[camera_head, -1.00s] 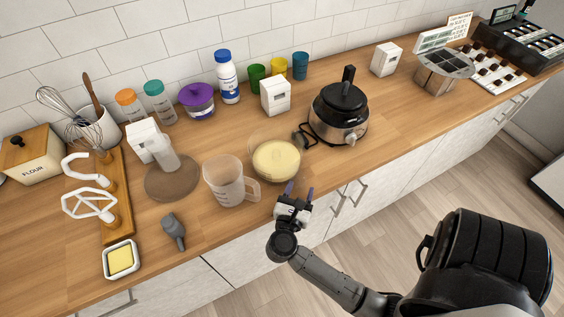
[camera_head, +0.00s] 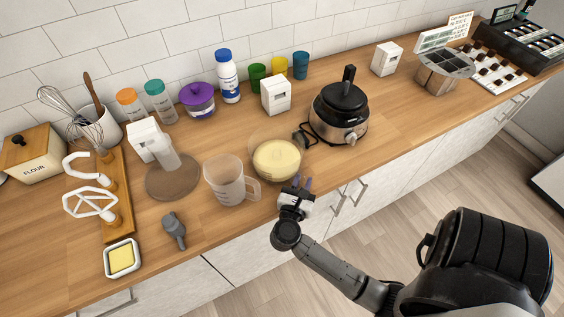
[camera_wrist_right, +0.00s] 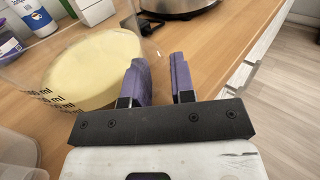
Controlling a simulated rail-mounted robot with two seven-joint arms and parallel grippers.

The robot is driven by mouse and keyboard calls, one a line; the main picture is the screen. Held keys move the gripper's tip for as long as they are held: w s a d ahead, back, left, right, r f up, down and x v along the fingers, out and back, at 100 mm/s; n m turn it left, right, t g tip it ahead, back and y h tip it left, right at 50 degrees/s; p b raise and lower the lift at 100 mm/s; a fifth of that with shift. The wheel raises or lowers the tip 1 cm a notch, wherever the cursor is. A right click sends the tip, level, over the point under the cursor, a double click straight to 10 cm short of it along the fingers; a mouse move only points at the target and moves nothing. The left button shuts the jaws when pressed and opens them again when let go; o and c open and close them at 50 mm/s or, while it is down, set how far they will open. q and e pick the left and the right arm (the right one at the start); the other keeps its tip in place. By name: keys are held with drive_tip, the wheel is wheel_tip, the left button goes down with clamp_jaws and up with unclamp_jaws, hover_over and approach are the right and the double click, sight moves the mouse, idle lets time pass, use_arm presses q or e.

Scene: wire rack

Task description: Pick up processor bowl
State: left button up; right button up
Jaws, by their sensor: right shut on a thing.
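The processor bowl (camera_head: 277,160) is a clear container holding pale yellow contents, standing upright on the counter near its front edge. In the right wrist view the bowl (camera_wrist_right: 97,68) fills the left side, with dark markings low on its wall. My right gripper (camera_head: 302,184) is at the bowl's front right side. In the right wrist view its purple fingers (camera_wrist_right: 160,82) are drawn together with a narrow gap, shut on the bowl's clear edge or handle; the gripped part is hard to make out. My left gripper is not in view.
A clear measuring jug (camera_head: 226,181) stands close left of the bowl. A black and steel processor base (camera_head: 339,116) stands to the right behind it. A white box (camera_head: 276,96) is behind.

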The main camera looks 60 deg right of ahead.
sight(304, 176)
clamp_jaws()
drive_tip(key=shift+r, duration=0.3)
idle(0.3)
drive_tip(key=shift+r, duration=1.85)
drive_tip(key=s+d+r, duration=0.1)
drive_tip(key=s+r, duration=0.2)
drive_tip(key=s, duration=0.2)
drive_tip(key=s+d+r+p, duration=0.1)
drive_tip(key=s+r, duration=0.2)
drive_tip(key=s, duration=0.3)
drive_tip(key=shift+r, duration=0.35)
drive_tip(key=shift+s+r, duration=0.1)
drive_tip(key=shift+s, duration=0.15)
drive_tip(key=shift+r, duration=0.1)
